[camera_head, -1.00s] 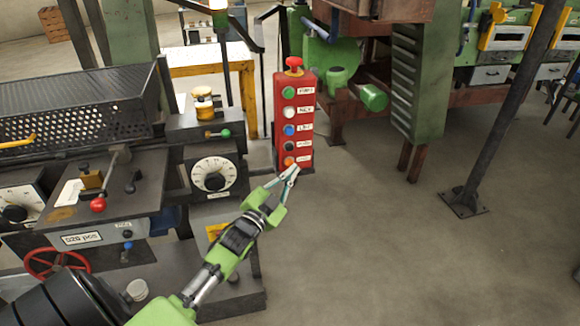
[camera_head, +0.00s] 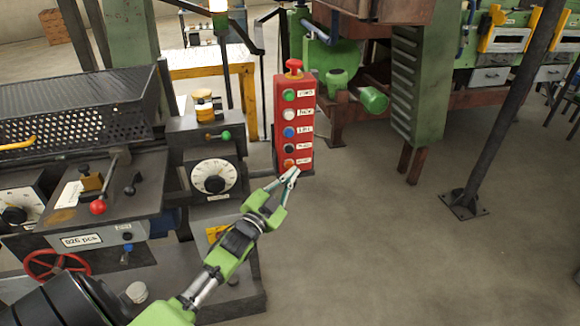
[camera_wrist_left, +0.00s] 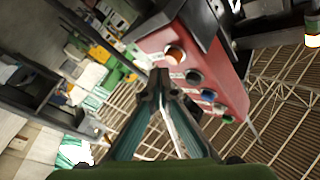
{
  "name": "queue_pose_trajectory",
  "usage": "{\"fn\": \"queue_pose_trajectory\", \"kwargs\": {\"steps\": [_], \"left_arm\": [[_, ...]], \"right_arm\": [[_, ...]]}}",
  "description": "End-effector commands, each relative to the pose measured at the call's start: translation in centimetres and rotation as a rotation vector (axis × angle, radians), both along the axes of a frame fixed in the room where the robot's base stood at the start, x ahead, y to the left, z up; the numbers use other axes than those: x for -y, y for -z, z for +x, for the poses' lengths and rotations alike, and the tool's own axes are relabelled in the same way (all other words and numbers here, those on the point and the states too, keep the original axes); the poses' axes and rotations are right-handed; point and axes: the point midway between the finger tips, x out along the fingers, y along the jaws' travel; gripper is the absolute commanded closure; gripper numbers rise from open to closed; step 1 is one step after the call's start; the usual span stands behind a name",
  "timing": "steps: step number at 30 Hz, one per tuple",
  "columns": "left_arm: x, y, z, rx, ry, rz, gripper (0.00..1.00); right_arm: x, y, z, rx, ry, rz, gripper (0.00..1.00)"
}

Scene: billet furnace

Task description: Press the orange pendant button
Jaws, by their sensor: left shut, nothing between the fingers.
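The red pendant box (camera_head: 281,110) hangs upright in the middle of the head view, with a column of coloured buttons and white labels. The orange button (camera_head: 289,163) is the lowest in the column. It also shows in the left wrist view (camera_wrist_left: 175,53), at the near end of the box. My left gripper (camera_head: 292,173) is shut and empty, with its fingertips just below the orange button. In the wrist view its fingertips (camera_wrist_left: 158,76) lie close beside the button and do not cover it. I cannot tell whether they touch the box. My right gripper is out of view.
A red mushroom button (camera_head: 294,66) tops the pendant. A grey machine with a white dial (camera_head: 213,176) stands left of it. A dark slanted post (camera_head: 505,110) stands at the right. The floor right of the pendant is clear.

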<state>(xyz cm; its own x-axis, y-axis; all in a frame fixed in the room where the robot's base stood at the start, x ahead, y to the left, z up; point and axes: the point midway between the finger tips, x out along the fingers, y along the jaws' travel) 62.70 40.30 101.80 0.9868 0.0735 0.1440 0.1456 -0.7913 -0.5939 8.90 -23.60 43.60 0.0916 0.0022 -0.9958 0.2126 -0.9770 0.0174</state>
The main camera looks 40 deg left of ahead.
Motion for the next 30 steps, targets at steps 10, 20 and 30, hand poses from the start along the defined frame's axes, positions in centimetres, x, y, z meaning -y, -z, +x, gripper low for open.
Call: {"fn": "queue_pose_trajectory", "kwargs": {"steps": [10, 20, 30], "left_arm": [[0.00, 0.01, 0.00, 0.000, 0.000, 0.000, 1.00], [-0.65, 0.03, 0.54, 0.000, 0.000, 0.000, 1.00], [-0.66, -0.01, 0.56, 0.000, 0.000, 0.000, 1.00]], "right_arm": [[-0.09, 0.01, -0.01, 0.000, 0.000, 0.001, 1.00], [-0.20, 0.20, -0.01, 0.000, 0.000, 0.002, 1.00], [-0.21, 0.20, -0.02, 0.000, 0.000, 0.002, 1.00]]}}
